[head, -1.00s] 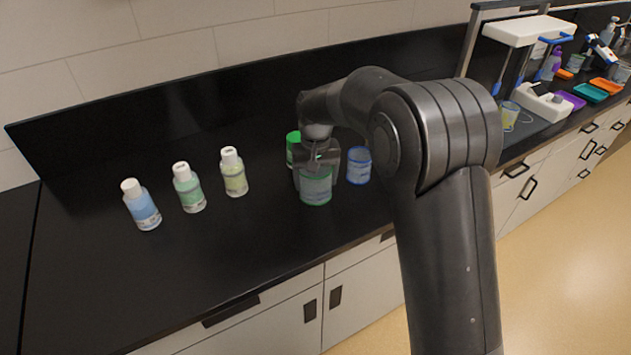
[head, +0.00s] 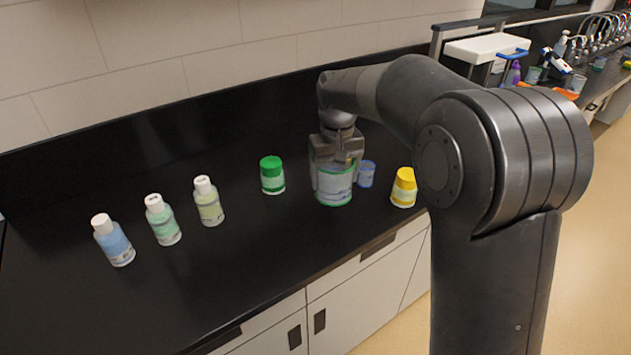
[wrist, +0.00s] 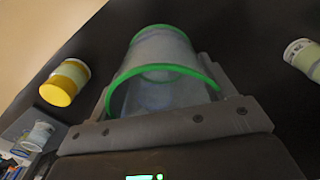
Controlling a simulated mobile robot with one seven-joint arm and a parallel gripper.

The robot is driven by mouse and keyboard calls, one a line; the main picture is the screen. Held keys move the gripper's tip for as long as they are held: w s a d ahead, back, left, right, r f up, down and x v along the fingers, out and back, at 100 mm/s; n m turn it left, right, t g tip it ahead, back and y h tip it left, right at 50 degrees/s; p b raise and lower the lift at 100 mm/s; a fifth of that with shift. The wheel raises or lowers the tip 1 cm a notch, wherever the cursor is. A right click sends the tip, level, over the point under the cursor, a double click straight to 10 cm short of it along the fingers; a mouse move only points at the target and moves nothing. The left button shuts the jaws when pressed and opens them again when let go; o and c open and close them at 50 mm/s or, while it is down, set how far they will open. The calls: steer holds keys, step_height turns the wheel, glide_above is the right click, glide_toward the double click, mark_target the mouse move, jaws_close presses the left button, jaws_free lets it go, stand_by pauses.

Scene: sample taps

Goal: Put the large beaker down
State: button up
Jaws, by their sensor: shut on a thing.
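The large beaker (head: 334,188) is clear with a green rim and a green base edge. My gripper (head: 333,172) is shut on it, with a finger on either side. The beaker is upright over the black counter in the head view; I cannot tell whether its base touches. In the wrist view the beaker (wrist: 160,85) fills the middle between the gripper's fingers (wrist: 165,100).
A green-capped container (head: 272,175) stands left of the beaker. A small blue-rimmed beaker (head: 367,174) and a yellow container (head: 403,188) stand close on its right. Three white-capped bottles (head: 163,220) stand farther left. The counter (head: 240,265) in front is clear.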

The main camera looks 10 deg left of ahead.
steer(key=shift+w+d+r, duration=0.2)
steer(key=shift+w+r, duration=0.05)
steer(key=w+a, duration=0.3)
steer(key=w, duration=0.6)
steer(key=w+a, duration=0.4)
steer(key=w, duration=0.5)
step_height(320, 180, down, 11)
steer(key=shift+r, duration=0.15)
steer(key=shift+f, duration=0.2)
steer(key=o, duration=1)
